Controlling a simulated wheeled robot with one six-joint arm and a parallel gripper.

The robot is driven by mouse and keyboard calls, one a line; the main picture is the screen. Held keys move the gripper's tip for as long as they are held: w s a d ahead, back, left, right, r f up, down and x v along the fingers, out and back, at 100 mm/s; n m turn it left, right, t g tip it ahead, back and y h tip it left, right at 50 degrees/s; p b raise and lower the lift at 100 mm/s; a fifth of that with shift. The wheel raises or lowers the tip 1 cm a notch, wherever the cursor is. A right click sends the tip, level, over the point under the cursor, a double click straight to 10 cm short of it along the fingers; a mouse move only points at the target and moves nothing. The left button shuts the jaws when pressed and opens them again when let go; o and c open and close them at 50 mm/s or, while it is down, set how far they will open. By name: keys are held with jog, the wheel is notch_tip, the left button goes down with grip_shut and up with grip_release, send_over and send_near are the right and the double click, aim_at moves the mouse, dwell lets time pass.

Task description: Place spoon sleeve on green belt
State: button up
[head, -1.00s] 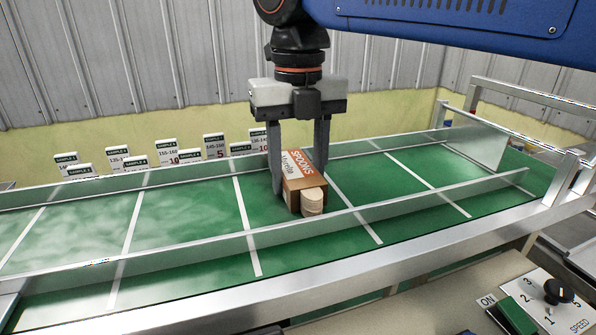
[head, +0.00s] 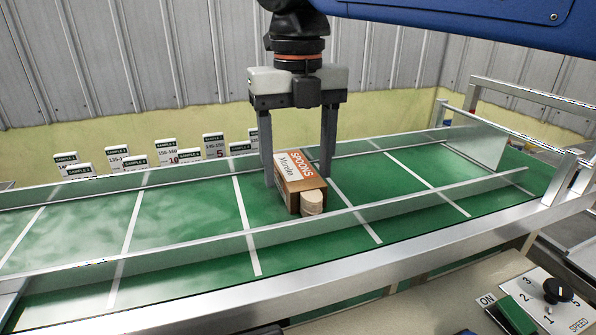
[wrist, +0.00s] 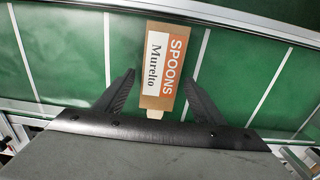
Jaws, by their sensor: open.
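The spoon sleeve (head: 297,180) is a brown and white box labelled SPOONS, with pale wooden spoon ends sticking out of its near end. It lies on the green belt (head: 190,220), between two white cross lines. My gripper (head: 298,172) is open, its two fingers on either side of the sleeve and pointing down. In the wrist view the sleeve (wrist: 163,70) lies between and beyond the fingertips (wrist: 160,82), with visible gaps on both sides. The belt (wrist: 75,60) shows around it.
Metal rails (head: 390,207) run along the belt's near and far sides. Several sample cards (head: 166,152) stand behind the far rail at left. A control panel with a black knob (head: 558,291) is at the lower right. The belt left of the sleeve is clear.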

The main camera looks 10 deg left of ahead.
aim_at(298, 172)
notch_tip(298, 172, up, 10)
jog(key=shift+r, duration=0.2)
dwell(0.4)
